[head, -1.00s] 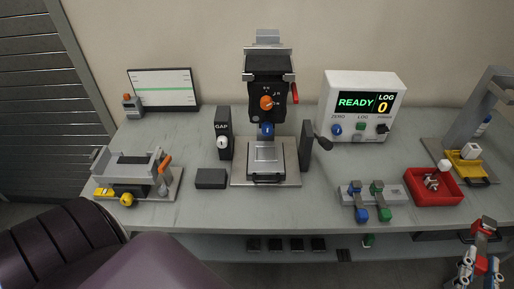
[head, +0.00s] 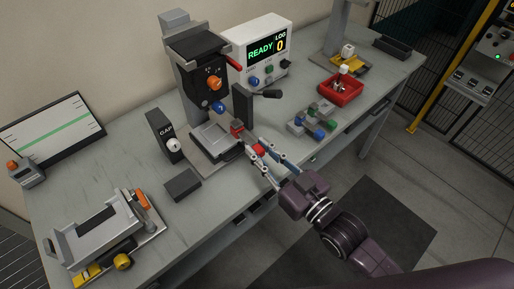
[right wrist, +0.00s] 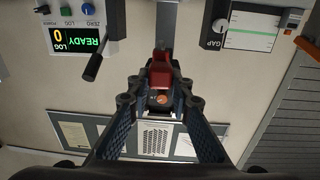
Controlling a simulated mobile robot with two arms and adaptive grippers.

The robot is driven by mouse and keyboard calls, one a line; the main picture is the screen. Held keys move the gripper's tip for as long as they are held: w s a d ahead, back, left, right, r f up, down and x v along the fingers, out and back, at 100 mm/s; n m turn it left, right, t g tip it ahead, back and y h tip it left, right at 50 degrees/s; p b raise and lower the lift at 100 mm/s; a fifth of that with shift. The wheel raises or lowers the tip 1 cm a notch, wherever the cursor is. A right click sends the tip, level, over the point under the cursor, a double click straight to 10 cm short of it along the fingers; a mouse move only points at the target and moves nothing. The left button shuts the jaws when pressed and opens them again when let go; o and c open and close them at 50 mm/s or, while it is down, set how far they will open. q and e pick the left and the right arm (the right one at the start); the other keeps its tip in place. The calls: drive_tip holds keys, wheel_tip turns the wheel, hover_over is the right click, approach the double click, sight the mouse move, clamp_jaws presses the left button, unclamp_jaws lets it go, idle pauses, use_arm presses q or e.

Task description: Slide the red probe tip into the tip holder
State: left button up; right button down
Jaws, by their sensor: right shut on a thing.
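My right gripper (head: 257,149) is shut on the red probe tip (head: 237,130) at the front edge of the black press-like instrument's plate. The red tip (right wrist: 160,72) also shows between the fingertips (right wrist: 160,95) in the right wrist view, pointing away from the wrist. The instrument's black head (head: 197,62) carries an orange knob, and a blue part (head: 218,106) sits under it. The red tip is to the right of and below this blue part in the picture; they look apart. I cannot make out the tip holder's opening. My left gripper is out of view.
A grey rack (head: 299,124) with blue and green tips lies to the right. The GAP post (head: 164,136) and a dark block (head: 183,184) stand left. A red tray (head: 341,90) is farther right.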

sight(239, 135)
drive_tip(key=shift+w+d+f+n+y, duration=0.15)
drive_tip(key=shift+f+n+y, duration=0.15)
drive_tip(key=shift+f+y, duration=0.15)
drive_tip(key=shift+f, duration=0.1)
drive_tip(key=shift+w+a, duration=0.5)
drive_tip(key=shift+a, duration=0.15)
drive_tip(key=b+x, duration=0.1)
drive_tip(key=x, duration=0.2)
drive_tip(key=shift+w+a+b, duration=0.15)
drive_tip(key=shift+w+b, duration=0.1)
drive_tip(key=shift+b, duration=0.05)
drive_tip(key=shift+w+a, duration=0.2)
drive_tip(key=shift+w, duration=0.05)
drive_tip(key=shift+w+a+b, duration=0.3)
drive_tip(key=shift+w+a, duration=0.2)
drive_tip(key=shift+w, duration=0.1)
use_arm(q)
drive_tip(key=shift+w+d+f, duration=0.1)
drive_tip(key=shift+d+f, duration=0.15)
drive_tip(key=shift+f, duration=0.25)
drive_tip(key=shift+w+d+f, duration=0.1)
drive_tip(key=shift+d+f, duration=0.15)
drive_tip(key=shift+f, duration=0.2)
use_arm(e)
drive_tip(key=shift+w, duration=0.1)
